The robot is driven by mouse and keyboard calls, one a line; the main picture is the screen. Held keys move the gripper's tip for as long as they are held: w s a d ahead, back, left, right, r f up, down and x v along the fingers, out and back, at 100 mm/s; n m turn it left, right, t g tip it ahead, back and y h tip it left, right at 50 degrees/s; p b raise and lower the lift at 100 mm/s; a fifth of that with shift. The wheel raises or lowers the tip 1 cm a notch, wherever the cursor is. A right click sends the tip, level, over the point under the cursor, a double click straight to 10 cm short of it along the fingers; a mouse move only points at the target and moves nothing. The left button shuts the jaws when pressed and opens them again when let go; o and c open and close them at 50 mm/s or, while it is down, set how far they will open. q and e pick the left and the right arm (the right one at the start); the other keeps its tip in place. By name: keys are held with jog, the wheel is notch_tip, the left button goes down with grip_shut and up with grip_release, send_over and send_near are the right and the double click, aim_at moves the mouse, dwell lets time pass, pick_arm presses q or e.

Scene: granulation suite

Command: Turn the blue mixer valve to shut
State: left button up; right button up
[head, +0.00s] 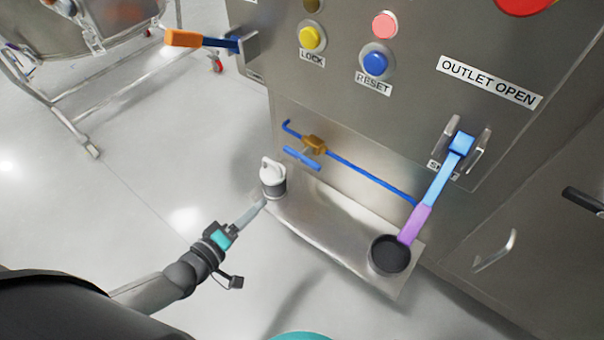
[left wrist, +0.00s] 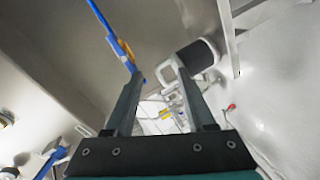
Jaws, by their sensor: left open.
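The blue-handled valve has a brass body (head: 314,144) on a thin blue pipe (head: 360,173) low on the steel cabinet front. Its blue handle (head: 302,158) lies roughly in line with the pipe. The brass body also shows in the left wrist view (left wrist: 125,50), ahead of the left finger. My left gripper (head: 262,204) is open and empty, below and left of the valve, apart from the handle. Its spread fingers show in the left wrist view (left wrist: 160,80). My right gripper is not in view.
A white-and-dark container (head: 273,174) stands at the steel shelf's (head: 325,235) left end, close to my left gripper. A black round cup (head: 390,254) sits at its right end, under a blue-and-purple lever (head: 437,188). An orange-ended lever (head: 190,39) sticks out left.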

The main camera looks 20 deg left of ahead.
aim_at(300, 160)
pick_arm(q)
jog(key=w+d+r+n+b, duration=0.1)
jog(key=w+d+b, duration=0.1)
jog(key=w, duration=0.2)
jog(key=w+d+r+n+t+h+b, duration=0.1)
jog(key=w+d+b, duration=0.1)
jog(key=w, duration=0.3)
jog(key=w+d+r+n+t+b, duration=0.1)
jog(key=w+d+r+b, duration=0.1)
jog(key=w+b, duration=0.1)
jog(key=shift+w+d+n+h, duration=0.1)
jog(key=shift+w+n+h, duration=0.3)
jog(key=shift+w, duration=0.4)
jog(key=shift+x, duration=0.85)
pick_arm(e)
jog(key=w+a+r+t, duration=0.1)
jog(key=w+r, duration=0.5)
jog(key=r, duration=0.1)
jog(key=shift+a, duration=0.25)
pick_arm(q)
jog(key=shift+r, duration=0.1)
jog(key=shift+c, duration=0.2)
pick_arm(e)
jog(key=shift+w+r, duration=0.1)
pick_arm(q)
grip_shut()
